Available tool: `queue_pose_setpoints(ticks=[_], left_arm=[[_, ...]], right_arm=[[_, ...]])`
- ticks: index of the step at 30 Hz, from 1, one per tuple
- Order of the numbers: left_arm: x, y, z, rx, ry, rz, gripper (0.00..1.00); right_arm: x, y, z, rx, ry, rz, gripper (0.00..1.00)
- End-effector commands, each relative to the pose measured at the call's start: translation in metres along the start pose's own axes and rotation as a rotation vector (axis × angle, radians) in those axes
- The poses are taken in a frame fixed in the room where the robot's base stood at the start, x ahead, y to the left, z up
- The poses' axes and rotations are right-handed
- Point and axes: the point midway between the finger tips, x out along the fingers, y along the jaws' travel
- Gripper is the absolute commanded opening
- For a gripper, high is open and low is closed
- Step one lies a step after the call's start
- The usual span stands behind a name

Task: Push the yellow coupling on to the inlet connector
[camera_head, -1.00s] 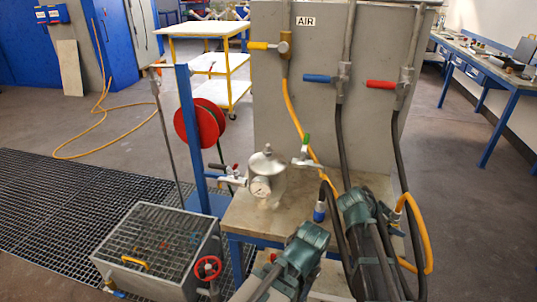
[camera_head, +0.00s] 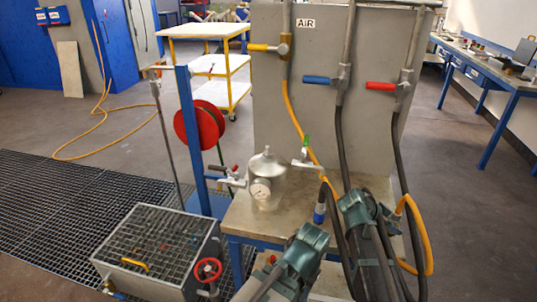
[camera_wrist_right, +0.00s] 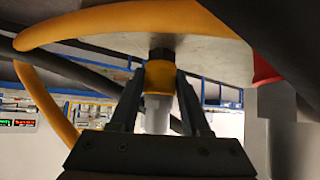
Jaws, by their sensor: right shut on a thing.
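The yellow coupling (camera_wrist_right: 159,77) is between the two fingers of my right gripper (camera_wrist_right: 158,85) in the right wrist view, with a dark fitting above it and a pale end below. In the head view my right gripper (camera_head: 394,225) is small and partly hidden by my arm, near the end of the looped yellow hose (camera_head: 428,245). The metal vessel (camera_head: 267,176) with a dial gauge stands on the bench to the left, apart from this gripper. Valves sit on both its sides; I cannot tell which connection is the inlet.
A grey panel (camera_head: 270,95) marked AIR carries hoses and lever valves behind the bench. A dark hose with a blue-collared end (camera_head: 319,207) hangs at the bench's right. A grated tank (camera_head: 215,237) with a red handwheel stands at left.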

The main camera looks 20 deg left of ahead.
Motion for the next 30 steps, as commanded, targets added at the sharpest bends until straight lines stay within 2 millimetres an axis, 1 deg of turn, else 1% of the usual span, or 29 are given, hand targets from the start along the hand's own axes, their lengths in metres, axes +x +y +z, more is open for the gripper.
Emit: queue_pose_setpoints(ticks=[8, 30], left_arm=[[-0.004, 0.000, 0.000, 0.000, 0.000, 0.000, 0.56], [-0.039, -0.004, 0.002, 0.000, 0.000, 0.000, 0.56]], right_arm=[[-0.003, 0.000, -0.004, -0.001, 0.001, 0.000, 0.00], [-0.025, 0.000, -0.031, 0.000, 0.001, 0.000, 0.00]])
